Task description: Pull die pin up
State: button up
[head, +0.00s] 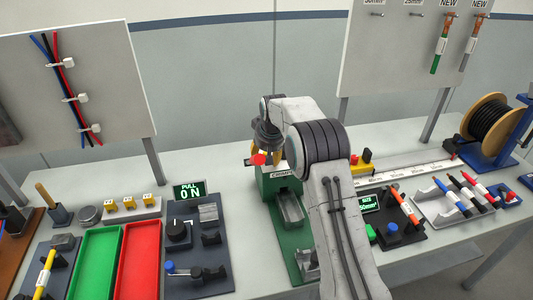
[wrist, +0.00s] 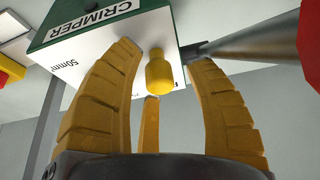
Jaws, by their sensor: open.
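The crimper (head: 284,187) is a green and white box on the bench. It fills the top of the wrist view (wrist: 85,48), with "CRIMPER" and "50mm" lettering. The yellow knob (wrist: 158,75), which looks like the die pin, sticks out from its face between my fingers. My gripper (head: 266,153) is at the crimper's top. In the wrist view its yellow fingers (wrist: 163,62) are spread open around the knob, with gaps on both sides. In the head view my arm and gripper hide the knob.
A grey lever (wrist: 245,42) with a red ball end (head: 258,159) is close beside my gripper. A "PULL ON" display (head: 189,190) and a dark switch panel (head: 196,245) stand to the left. Green (head: 95,264) and red trays (head: 141,260) lie further left.

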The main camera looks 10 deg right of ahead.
jog(key=shift+c, duration=0.2)
jog(key=c, duration=0.9)
jog(key=shift+r, duration=0.1)
grip_shut()
jog(key=shift+r, duration=0.1)
